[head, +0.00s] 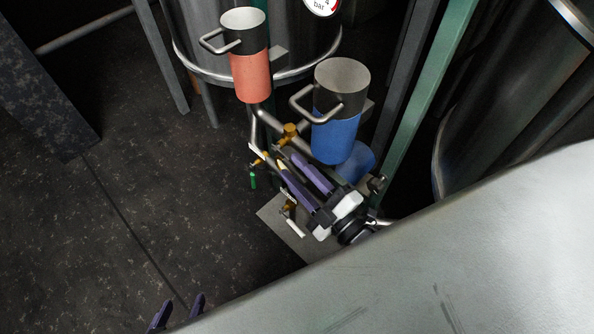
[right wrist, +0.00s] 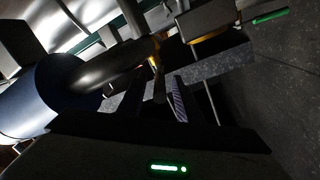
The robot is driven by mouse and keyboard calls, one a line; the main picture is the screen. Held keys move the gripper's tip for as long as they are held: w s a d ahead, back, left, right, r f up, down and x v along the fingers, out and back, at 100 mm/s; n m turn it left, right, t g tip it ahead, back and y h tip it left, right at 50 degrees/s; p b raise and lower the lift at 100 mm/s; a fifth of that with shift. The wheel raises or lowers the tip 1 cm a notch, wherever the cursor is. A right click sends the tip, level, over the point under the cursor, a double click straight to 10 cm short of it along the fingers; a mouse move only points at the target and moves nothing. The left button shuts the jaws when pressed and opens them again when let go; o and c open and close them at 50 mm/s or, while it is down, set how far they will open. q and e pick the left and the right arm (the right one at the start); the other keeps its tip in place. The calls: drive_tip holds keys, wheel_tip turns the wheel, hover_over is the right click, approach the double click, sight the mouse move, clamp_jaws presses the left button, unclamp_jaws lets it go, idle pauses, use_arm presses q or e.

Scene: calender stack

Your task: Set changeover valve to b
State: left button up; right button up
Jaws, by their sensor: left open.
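Several brass valve fittings sit on the pipework below the red canister (head: 250,77) and blue canister (head: 337,137). One brass fitting (head: 290,131) is just beyond my right gripper (head: 289,157), and another is left of its fingertips. I cannot tell which is the changeover valve, and no "b" mark is readable. In the right wrist view, a brass fitting (right wrist: 155,50) with a dark lever (right wrist: 159,88) shows between the two fingers, which stand apart. Contact with the lever is not clear. My left gripper (head: 178,312) is open and empty at the bottom edge, far from the pipework.
A steel vessel (head: 205,45) with a pressure gauge (head: 321,4) stands behind the canisters. A green post (head: 425,85) and another steel vessel (head: 510,85) are at the right. A pale surface (head: 440,270) covers the lower right. The dark floor (head: 150,190) at left is clear.

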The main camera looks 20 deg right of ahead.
drive_tip(key=r+v, duration=0.1)
drive_tip(key=v, duration=0.6)
drive_tip(key=shift+s+f, duration=0.25)
drive_tip(key=shift+f, duration=0.25)
drive_tip(key=shift+d, duration=0.1)
drive_tip(key=shift+c, duration=0.5)
